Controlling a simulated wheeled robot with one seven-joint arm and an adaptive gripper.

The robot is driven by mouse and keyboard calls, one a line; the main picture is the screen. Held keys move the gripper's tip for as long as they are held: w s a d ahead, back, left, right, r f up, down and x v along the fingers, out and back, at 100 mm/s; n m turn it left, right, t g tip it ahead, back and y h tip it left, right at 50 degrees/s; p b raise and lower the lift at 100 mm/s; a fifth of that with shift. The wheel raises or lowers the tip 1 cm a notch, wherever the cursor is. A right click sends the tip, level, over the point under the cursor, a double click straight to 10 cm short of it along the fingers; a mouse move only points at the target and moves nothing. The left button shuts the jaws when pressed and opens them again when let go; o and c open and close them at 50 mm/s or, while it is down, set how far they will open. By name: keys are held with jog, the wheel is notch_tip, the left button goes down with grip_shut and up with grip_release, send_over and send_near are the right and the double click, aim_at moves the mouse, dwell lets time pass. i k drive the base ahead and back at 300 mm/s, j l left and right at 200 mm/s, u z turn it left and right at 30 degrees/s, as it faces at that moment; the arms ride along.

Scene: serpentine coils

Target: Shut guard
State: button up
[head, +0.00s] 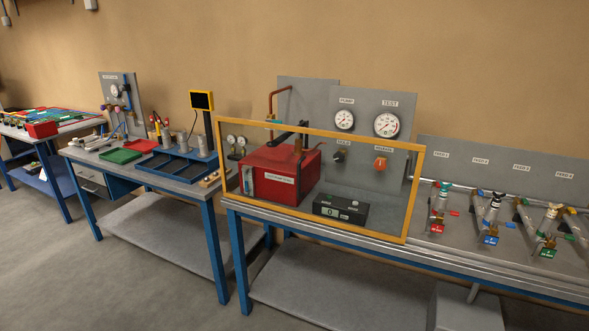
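The guard is a clear panel in a yellow-orange frame (322,134), on the middle bench in the head view. It stands roughly upright along the front edge of the bench, its lower rail close to the bench edge. Through it I see a red box (285,175) with a white label and a black unit with a green display (340,208). I cannot tell whether the guard is latched or fully closed, and no handle on it is clear. My gripper is not in view.
Behind the guard stand grey panels with two gauges (386,124), a black knob and an orange switch (380,163). Valves (492,207) line the bench at right. Another bench with trays (178,172) stands left. The floor (130,285) in front is clear at lower left.

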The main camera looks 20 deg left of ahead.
aim_at(422, 148)
jog(key=i+j, duration=0.2)
jog(key=j, duration=0.2)
jog(key=i+j, duration=0.2)
jog(key=j, duration=0.15)
jog(key=i+j, duration=0.2)
jog(key=j, duration=0.2)
jog(key=u, duration=0.05)
